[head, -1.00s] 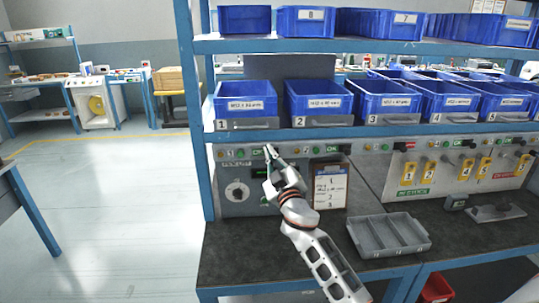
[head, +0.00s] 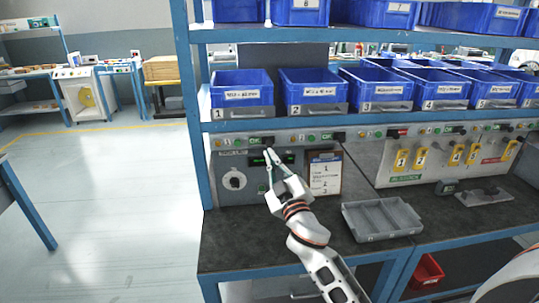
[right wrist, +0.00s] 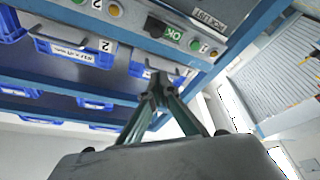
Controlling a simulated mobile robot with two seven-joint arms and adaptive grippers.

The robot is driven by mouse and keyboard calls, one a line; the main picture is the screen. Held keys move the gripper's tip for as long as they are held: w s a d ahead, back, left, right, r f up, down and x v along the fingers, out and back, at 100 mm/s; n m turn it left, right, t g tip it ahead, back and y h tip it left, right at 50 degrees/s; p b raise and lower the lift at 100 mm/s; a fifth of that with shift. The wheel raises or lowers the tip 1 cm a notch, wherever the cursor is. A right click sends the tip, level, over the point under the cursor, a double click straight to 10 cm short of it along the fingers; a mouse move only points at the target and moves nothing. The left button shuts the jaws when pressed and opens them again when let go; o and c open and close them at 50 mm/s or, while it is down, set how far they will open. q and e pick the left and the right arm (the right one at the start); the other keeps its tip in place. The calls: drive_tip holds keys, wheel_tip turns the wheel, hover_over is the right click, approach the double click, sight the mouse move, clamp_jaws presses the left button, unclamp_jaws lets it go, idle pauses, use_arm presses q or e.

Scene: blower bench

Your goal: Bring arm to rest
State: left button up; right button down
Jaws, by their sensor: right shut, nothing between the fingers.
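My right arm comes up from the bottom of the head view, with its gripper (head: 267,156) in front of the pick-list panel (head: 236,181) below bins 1 and 2. Its fingers point up and away and are shut, with nothing between them. In the right wrist view the shut fingertips (right wrist: 158,84) lie below the rail with the green OK sign (right wrist: 161,31). I cannot tell whether they touch the panel; they look apart from it. My left gripper is not in view.
Blue bins (head: 242,90) line the shelf above. A clipboard (head: 324,174) stands right of the gripper. A grey divided tray (head: 381,220) lies on the dark bench top (head: 232,240). Yellow numbered tags (head: 402,160) hang at right. Open floor (head: 110,210) lies to the left.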

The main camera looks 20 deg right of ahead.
idle(0.3)
drive_tip(key=s+a+f+g+y, duration=0.15)
drive_tip(key=s+f, duration=0.25)
drive_tip(key=f, duration=0.4)
drive_tip(key=s+a+f+g, duration=0.1)
drive_tip(key=s+f+g, duration=0.1)
drive_tip(key=s+f, duration=0.45)
drive_tip(key=s+a+f+g+y, duration=0.1)
drive_tip(key=s+a+f+g, duration=0.15)
drive_tip(key=f, duration=0.75)
drive_tip(key=s+a+f+m+g+y, duration=0.1)
drive_tip(key=s+f+g, duration=0.1)
drive_tip(key=s+f, duration=0.5)
drive_tip(key=s+a+f+m+g, duration=0.1)
drive_tip(key=s+a+f+g, duration=0.1)
drive_tip(key=s+f, duration=0.5)
drive_tip(key=s, duration=0.4)
drive_tip(key=shift+s+a+y, duration=0.25)
drive_tip(key=shift+s+y, duration=0.05)
drive_tip(key=shift+y, duration=0.05)
drive_tip(key=shift+f, duration=0.1)
